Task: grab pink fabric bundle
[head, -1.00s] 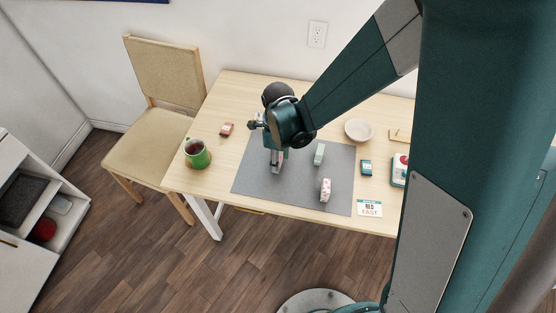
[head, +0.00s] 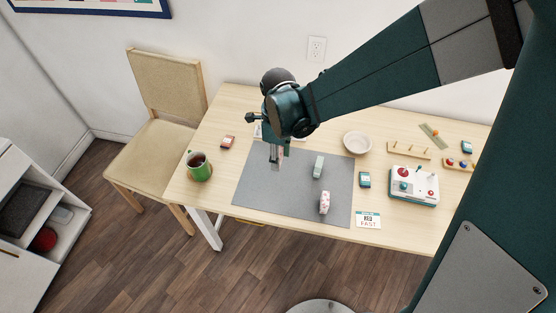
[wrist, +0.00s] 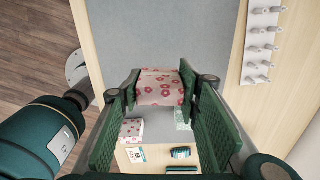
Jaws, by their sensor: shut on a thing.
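My gripper (head: 275,158) is shut on a pink fabric bundle with red flowers, above the left part of the grey mat (head: 258,195). In the wrist view the held bundle (wrist: 160,87) sits between the two green finger pads (wrist: 160,105). It looks larger than the bundles lying on the mat, so it seems held off the surface. In the head view the fingers hide most of it. A second pale flowered bundle (head: 324,203) lies near the mat's front edge. A pale green bundle (head: 318,166) lies right of my gripper.
A green mug (head: 199,168) and a small red box (head: 227,142) stand to the left. A bowl (head: 357,143), a teal box (head: 364,180), a card (head: 368,220) and a toy-like machine (head: 413,185) are to the right. The mat's front left is clear.

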